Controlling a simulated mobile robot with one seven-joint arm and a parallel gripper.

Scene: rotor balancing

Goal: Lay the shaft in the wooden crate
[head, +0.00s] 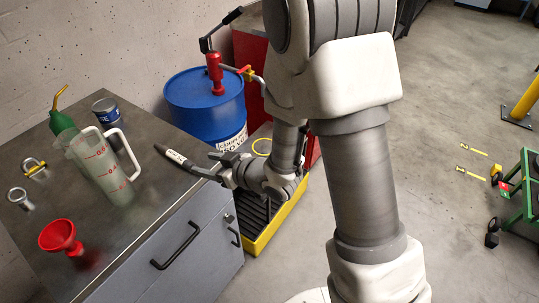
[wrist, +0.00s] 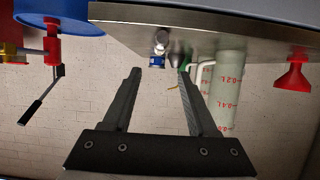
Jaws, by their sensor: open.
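My gripper (head: 215,166) is over the bench's front edge in the head view, with its fingers pointing left over the bench top. In the wrist view my gripper (wrist: 159,71) has its two dark fingers apart, with nothing clearly held between them. A dark rod with a tapered end and a pale label (head: 175,157) is in line with the fingers in the head view; I cannot tell whether it is the shaft or whether it touches them. A small silvery round end (wrist: 161,38) shows beyond the fingertips in the wrist view. I see no wooden crate in either view.
The bench (head: 150,215) holds a clear measuring jug (head: 108,170), red funnel (head: 60,237), green oil can (head: 61,122), blue-labelled can (head: 107,110) and padlock (head: 35,168). A blue drum (head: 205,100) stands behind. A green frame (head: 515,200) is at far right. Floor between is largely clear.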

